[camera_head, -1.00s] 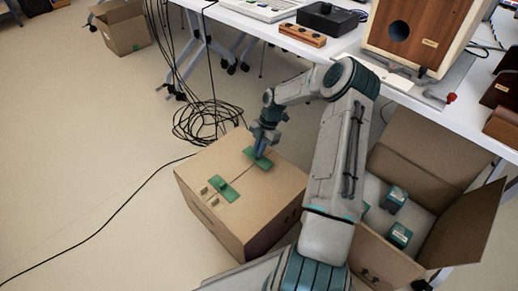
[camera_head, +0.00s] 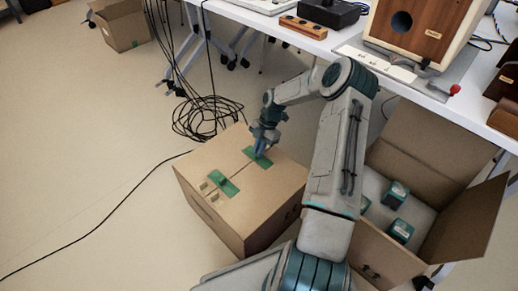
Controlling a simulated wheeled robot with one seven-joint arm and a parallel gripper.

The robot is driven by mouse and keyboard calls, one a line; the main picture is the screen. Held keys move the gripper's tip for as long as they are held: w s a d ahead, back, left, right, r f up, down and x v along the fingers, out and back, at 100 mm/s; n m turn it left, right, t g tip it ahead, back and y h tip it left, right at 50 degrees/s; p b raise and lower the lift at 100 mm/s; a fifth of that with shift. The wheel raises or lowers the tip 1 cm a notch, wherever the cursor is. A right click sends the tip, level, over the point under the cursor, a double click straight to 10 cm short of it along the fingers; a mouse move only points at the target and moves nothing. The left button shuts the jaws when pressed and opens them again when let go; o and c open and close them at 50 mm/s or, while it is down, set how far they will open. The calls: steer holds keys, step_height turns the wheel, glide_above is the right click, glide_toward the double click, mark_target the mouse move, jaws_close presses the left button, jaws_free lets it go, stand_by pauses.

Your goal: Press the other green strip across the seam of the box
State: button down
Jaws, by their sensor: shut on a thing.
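The closed cardboard box (camera_head: 232,205) stands on the floor left of my arm, with a seam along its top. One green strip (camera_head: 224,186) lies across the seam near the front left. The other green strip (camera_head: 264,164) is at the far part of the top, across the seam. My gripper (camera_head: 260,152) points down at this far strip and is shut on it, partly hiding it. The far strip looks level with the top; I cannot tell whether its whole underside touches the cardboard.
An open carton (camera_head: 455,225) with several small teal boxes (camera_head: 396,194) stands right of my arm. A white table (camera_head: 330,40) with a wooden speaker (camera_head: 425,35) is behind. Black cables (camera_head: 205,118) lie coiled beyond the box. The floor at left is mostly clear.

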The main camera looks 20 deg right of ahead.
stand_by(0.4)
steer(key=c, duration=1.4)
jaws_free()
steer(key=shift+f, duration=0.1)
steer(key=shift+c, duration=0.2)
steer(key=shift+r+p, duration=2.85)
steer(key=shift+r, duration=1.25)
